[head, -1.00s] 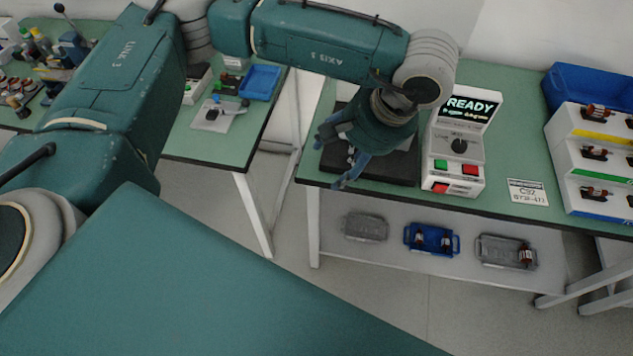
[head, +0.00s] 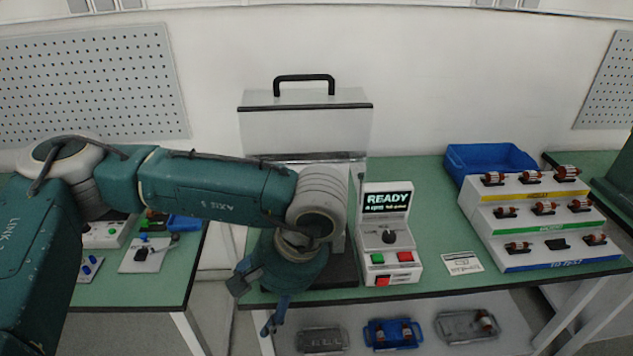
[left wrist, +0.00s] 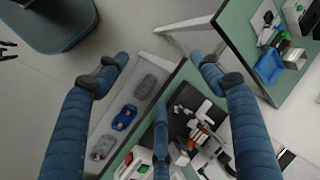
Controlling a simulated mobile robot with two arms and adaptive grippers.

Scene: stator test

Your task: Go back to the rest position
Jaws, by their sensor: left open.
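My left gripper (head: 255,303) hangs at the front edge of the right-hand green table in the head view, fingers spread and pointing down. In the left wrist view its blue fingers (left wrist: 162,62) are wide apart with nothing between them. The clear hood with a black handle (head: 305,127) stands behind the arm. The station's dark base (left wrist: 183,98) carries reddish and white parts, unclear in detail. A dark pronged shape (left wrist: 8,48) at the left wrist view's left edge may be my right gripper.
A stepped rack (head: 535,222) with several rotor-like parts and a blue bin (head: 490,160) stand at right. A label card (head: 462,263) lies before them. Shelf trays sit below, including a blue one (head: 393,333). Another table (head: 180,285) stands left across a gap.

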